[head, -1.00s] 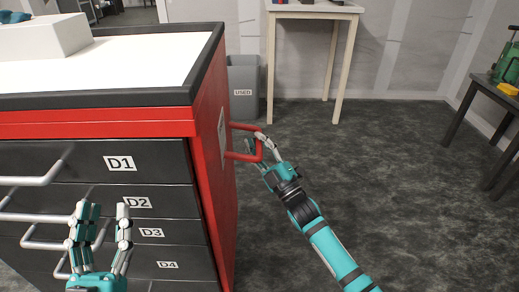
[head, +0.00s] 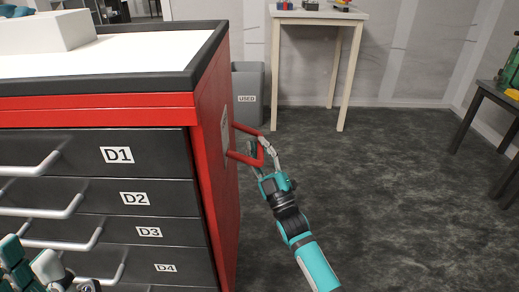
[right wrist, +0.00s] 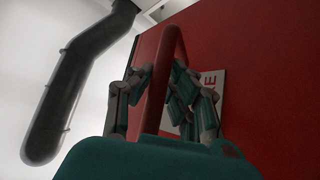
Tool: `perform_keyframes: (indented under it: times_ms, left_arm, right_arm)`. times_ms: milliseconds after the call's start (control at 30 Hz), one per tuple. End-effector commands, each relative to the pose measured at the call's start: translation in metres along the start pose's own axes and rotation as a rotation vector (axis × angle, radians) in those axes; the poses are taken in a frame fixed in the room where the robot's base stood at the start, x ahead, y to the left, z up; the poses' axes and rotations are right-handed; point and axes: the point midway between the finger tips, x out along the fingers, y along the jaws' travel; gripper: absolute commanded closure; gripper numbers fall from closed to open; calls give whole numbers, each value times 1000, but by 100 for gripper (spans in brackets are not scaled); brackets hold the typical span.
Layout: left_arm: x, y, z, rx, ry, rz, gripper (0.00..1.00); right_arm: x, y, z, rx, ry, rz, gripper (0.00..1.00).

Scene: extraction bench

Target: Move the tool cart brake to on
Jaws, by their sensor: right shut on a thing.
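The tool cart (head: 212,135) is red with dark drawers and stands at the left. A red bar handle (head: 247,160) sticks out from its right side panel, and it also shows in the right wrist view (right wrist: 158,85). A white label (right wrist: 212,85) sits on the panel behind the handle; only a letter E reads clearly. My right gripper (head: 263,157) is shut on the red handle, with fingers on both sides of it. My left gripper (head: 38,268) is at the bottom left in front of the drawers, partly cut off, and its opening is unclear.
Drawer handles (head: 45,205) stick out from the cart's front. A grey bin (head: 247,85) marked USED and a light table (head: 318,17) stand behind. A dark table (head: 492,90) is at the right. The floor between is clear.

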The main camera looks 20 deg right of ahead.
Motion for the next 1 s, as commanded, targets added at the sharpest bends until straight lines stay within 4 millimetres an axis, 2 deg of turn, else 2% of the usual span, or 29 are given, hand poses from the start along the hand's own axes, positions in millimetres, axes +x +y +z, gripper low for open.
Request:
perform_keyframes:
  times_ms: [300, 333, 533, 833, 1000]
  left_arm:
    - [-1, 0, 0, 0, -1, 0, 60]
    - [-1, 0, 0, 0, -2, 0, 60]
    - [-1, 0, 0, 0, -2, 0, 60]
    - [0, 0, 0, 1, -1, -1, 60]
    - [0, 0, 0, 1, -1, 0, 60]
  right_arm:
    - [-4, -4, 4, 0, -8, -7, 100]
    - [-4, -4, 4, 0, -9, -8, 85]
    - [-3, -3, 3, 1, -6, -6, 60]
    - [-4, -2, 2, 1, -4, -4, 60]
    - [-26, -2, 2, 2, -7, -5, 60]
